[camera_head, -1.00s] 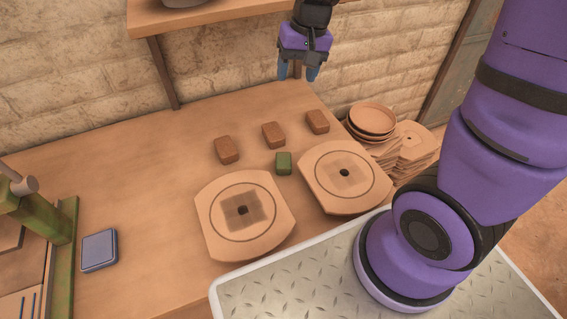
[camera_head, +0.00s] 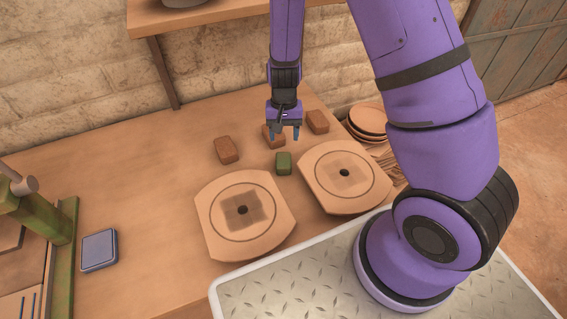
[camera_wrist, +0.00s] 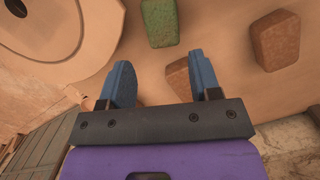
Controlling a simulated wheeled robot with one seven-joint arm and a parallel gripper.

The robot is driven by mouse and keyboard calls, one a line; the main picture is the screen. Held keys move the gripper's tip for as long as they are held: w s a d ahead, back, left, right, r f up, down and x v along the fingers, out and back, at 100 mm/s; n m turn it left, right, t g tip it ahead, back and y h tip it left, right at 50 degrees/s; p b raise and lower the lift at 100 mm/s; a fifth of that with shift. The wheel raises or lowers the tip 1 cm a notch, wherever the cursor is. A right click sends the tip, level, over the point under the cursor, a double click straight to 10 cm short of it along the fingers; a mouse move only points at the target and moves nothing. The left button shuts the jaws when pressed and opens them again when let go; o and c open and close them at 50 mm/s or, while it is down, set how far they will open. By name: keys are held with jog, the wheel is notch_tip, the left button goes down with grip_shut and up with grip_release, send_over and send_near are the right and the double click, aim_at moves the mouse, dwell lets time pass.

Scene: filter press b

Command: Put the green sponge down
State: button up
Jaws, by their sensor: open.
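The green sponge (camera_head: 284,163) lies on the wooden table between the two round-marked plates and the row of brown blocks. It also shows in the wrist view (camera_wrist: 159,22), at the top, beyond the fingertips and apart from them. My gripper (camera_head: 284,136) is open and empty, above the table just behind the sponge. In the head view it partly covers the middle brown block (camera_head: 268,131). In the wrist view that block (camera_wrist: 180,78) shows partly between and behind the blue fingers.
Brown blocks (camera_head: 227,150) (camera_head: 317,121) lie either side of my gripper. The plates (camera_head: 215,222) (camera_head: 372,190) are in front. Stacked dishes (camera_head: 367,121) stand at right. A blue box (camera_head: 99,250) and a green frame (camera_head: 63,245) are at left. A shelf (camera_head: 215,14) overhangs behind.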

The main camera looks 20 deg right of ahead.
aim_at(283, 159)
jog(key=f, duration=0.7)
jog(key=s+f, duration=0.1)
jog(key=f, duration=0.2)
jog(key=shift+a+f, duration=0.2)
jog(key=shift+a, duration=0.15)
jog(key=c, duration=0.6)
jog(key=shift+r, duration=0.1)
notch_tip(283, 159, up, 28)
jog(key=shift+f, duration=0.1)
dwell(0.4)
dwell(0.4)
